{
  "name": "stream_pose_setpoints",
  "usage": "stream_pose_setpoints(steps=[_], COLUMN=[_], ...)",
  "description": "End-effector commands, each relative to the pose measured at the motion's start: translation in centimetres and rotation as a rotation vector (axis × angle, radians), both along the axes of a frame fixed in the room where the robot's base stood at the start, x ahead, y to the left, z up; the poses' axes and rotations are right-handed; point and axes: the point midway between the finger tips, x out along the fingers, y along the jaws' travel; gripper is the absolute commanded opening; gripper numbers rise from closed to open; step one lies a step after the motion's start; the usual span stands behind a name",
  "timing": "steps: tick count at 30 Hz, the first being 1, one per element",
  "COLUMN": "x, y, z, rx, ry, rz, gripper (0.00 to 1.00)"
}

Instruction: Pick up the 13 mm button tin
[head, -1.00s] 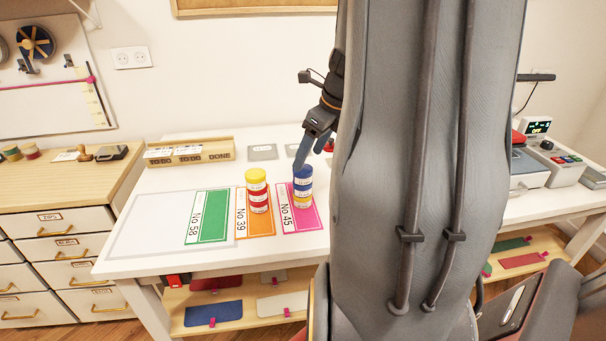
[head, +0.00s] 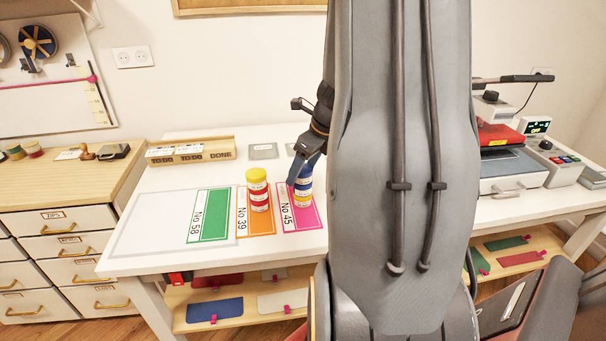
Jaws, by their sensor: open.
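A stack of small tins (head: 303,190) stands on the pink No 45 card (head: 306,217), with blue and yellow bands. A second stack of tins (head: 258,191), yellow on top and red below, stands on the orange No 39 card (head: 241,228). The size labels are too small to read, so I cannot tell which tin is the 13 mm one. My gripper (head: 296,179) is open, pointing down at the upper part of the blue-topped stack, and partly covers it. I cannot tell whether the fingers touch or surround a tin.
The green No 58 card (head: 212,215) carries no tins. A wooden TO DO/DONE rack (head: 190,151) stands at the table's back left. A heat press (head: 505,165) and a small control box (head: 555,160) stand at the right. The table's front left is clear.

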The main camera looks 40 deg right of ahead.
Motion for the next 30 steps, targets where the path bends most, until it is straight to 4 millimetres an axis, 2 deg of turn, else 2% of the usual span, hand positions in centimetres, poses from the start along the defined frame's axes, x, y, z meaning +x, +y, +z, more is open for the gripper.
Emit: stream_pose_setpoints(steps=[2,10,17,20,30], x=[0.0,0.0,0.0,0.1,0.1], y=[0.0,0.0,0.0,0.0,-0.1], z=[0.0,0.0,0.1,0.8,6.9], rx=[0.0,0.0,0.0,0.0,-0.004], ry=[0.0,0.0,-0.001,-0.003,-0.005], rz=[0.0,0.0,0.0,0.0,0.001], gripper=[0.65,0.2,0.19,0.19,0.19])
